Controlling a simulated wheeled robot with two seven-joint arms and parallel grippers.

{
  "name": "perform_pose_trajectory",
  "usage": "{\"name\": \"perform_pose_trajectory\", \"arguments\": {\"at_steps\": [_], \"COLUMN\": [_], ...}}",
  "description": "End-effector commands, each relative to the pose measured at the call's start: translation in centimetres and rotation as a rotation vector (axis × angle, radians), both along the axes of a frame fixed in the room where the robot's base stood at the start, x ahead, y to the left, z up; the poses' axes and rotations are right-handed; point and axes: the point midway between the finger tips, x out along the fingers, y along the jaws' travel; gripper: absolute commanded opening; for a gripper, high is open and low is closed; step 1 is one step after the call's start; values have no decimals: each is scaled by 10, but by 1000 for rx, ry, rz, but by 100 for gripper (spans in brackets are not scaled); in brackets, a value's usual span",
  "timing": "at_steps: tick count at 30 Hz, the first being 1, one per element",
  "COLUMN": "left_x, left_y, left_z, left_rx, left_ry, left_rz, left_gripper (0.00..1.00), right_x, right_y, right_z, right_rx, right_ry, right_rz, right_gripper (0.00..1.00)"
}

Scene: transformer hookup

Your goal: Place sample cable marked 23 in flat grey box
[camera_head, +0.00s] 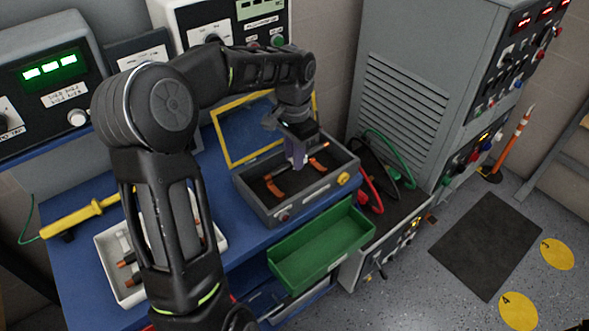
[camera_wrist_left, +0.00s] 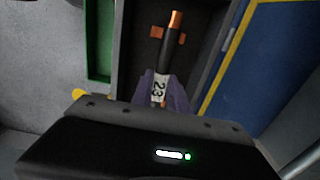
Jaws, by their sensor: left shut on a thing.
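My left gripper (camera_head: 297,162) is over the flat grey box (camera_head: 317,199), whose yellow-framed lid (camera_head: 235,135) stands open behind it. In the left wrist view its purple fingers (camera_wrist_left: 161,98) are shut on the sample cable marked 23 (camera_wrist_left: 171,48). This cable has a black body, a copper-coloured end and a white label. In the wrist view it shows in front of the box's dark interior; I cannot tell whether it touches the floor. Two orange holders (camera_head: 275,188) show inside the box. The gripper mostly hides the cable in the head view. My right gripper is not in view.
A white tray (camera_head: 106,243) with other cables stands on the blue bench, partly behind my left arm. A yellow probe (camera_head: 85,217) lies beside it. A green bin (camera_head: 322,245) is in front of the box. A grey cabinet (camera_head: 405,100) stands to the right.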

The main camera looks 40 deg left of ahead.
Motion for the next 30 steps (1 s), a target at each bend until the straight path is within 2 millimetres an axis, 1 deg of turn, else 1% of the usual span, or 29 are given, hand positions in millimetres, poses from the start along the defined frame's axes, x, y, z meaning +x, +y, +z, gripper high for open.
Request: {"name": "perform_pose_trajectory", "arguments": {"at_steps": [2, 5, 8, 12, 15, 23, 27, 28, 30], "left_x": [0, 0, -1, -1, 0, 0, 0, 0, 0], "left_y": [0, 0, 0, 0, 0, 0, 0, 0, 0], "left_z": [0, -5, -18, -40, -49, -50, -54, -53, -53], "left_rx": [0, 0, -1, -1, -1, 0, 0, 0, 0], "left_ry": [-1, 2, 4, 4, 1, 0, 0, 0, 1], "left_rz": [0, 0, 0, 0, 0, 0, 0, 0, 0], "left_gripper": [0, 0, 0, 0, 0, 0, 0, 22, 28], "right_x": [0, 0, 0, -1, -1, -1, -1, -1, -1], "right_y": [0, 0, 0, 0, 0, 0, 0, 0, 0], "right_z": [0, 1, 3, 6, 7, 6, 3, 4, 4], "right_rx": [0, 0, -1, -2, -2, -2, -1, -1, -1], "right_ry": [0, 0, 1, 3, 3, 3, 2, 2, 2], "right_rz": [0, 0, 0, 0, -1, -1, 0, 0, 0], "right_gripper": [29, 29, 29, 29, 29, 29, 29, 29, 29]}}
